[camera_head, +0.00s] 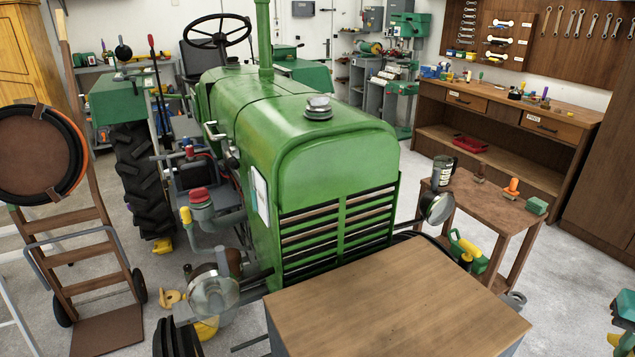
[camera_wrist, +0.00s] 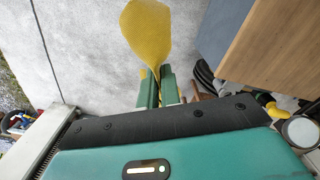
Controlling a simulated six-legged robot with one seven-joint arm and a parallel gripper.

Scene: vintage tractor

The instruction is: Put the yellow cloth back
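The yellow cloth (camera_wrist: 147,30) shows at the top middle of the wrist view. It is wide at its far end and narrows to a pinched tip between the green fingers of my gripper (camera_wrist: 158,88). The fingers are close together on that tip, and the rest of the cloth extends beyond them over grey floor. I cannot clearly make out my gripper or the held cloth in the head view.
A wood-topped grey cabinet (camera_head: 395,300) stands in front of the green tractor (camera_head: 330,145); a wood-topped box (camera_wrist: 275,45) shows at right in the wrist view. A small wooden table (camera_head: 480,205) and a workbench (camera_head: 510,110) stand right. A hand truck (camera_head: 85,265) stands left.

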